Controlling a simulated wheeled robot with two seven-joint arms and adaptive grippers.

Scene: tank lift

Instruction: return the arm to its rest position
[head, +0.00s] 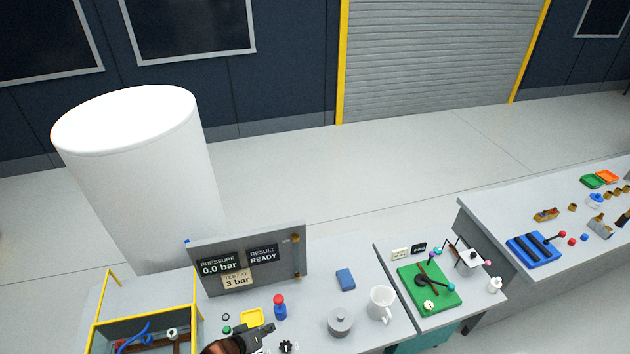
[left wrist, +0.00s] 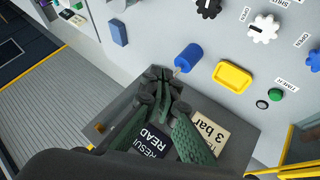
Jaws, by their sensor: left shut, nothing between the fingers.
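My left gripper (head: 266,329) is low in the head view, over the front part of the grey bench, close to the yellow tray (head: 250,316). In the left wrist view the left gripper's fingers (left wrist: 160,76) are closed together with nothing between them. They are in front of the grey display panel (left wrist: 232,112). My right gripper is in neither view.
The display panel (head: 287,260) stands on the bench, reading 0.0 bar and READY. A yellow-framed box (head: 110,280) is left. A lidded grey pot (head: 340,322), white mug (head: 382,305) and blue block (head: 345,279) are right. A large white tank (head: 140,190) stands behind.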

